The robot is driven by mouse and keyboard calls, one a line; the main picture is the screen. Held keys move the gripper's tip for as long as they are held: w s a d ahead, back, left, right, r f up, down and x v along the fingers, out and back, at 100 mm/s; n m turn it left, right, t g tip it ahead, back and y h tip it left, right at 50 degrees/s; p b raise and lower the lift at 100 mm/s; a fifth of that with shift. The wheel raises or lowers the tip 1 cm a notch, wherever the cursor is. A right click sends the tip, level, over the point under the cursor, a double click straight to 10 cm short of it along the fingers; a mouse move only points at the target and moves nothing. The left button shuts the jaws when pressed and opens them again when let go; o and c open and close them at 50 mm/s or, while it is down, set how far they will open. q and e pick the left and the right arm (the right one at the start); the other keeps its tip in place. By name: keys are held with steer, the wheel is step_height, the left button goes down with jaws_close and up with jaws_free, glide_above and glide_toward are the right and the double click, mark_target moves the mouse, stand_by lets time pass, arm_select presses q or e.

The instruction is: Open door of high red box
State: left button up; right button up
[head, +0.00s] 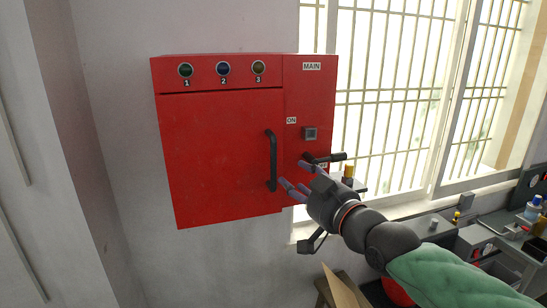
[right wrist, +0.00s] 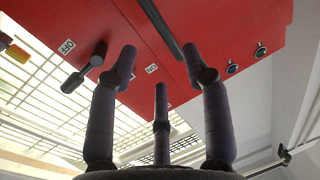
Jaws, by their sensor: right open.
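The high red box (head: 215,150) hangs on the grey wall in the head view. Its door is shut, with a dark vertical handle (head: 273,160) near the door's right edge. My right gripper (head: 294,180) is open and empty, with its fingers just right of the handle's lower end. In the right wrist view, three spread fingers (right wrist: 160,62) point at the red face, and the handle (right wrist: 161,28) passes beyond them at the top. I cannot tell whether any finger touches the handle. My left gripper is not in view.
A black lever switch (head: 325,158) sticks out of the box's right panel, close to my right fingers. Three round lights (head: 223,68) sit along the top. A barred window (head: 395,90) is to the right. A cluttered bench (head: 500,235) stands at lower right.

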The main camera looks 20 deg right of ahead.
steer(key=p, duration=0.3)
glide_above(275, 185)
steer(key=shift+w+d+f+p, duration=0.1)
steer(key=shift+w+d+p, duration=0.05)
steer(key=shift+w+p, duration=0.3)
steer(key=shift+c, duration=0.3)
jaws_close()
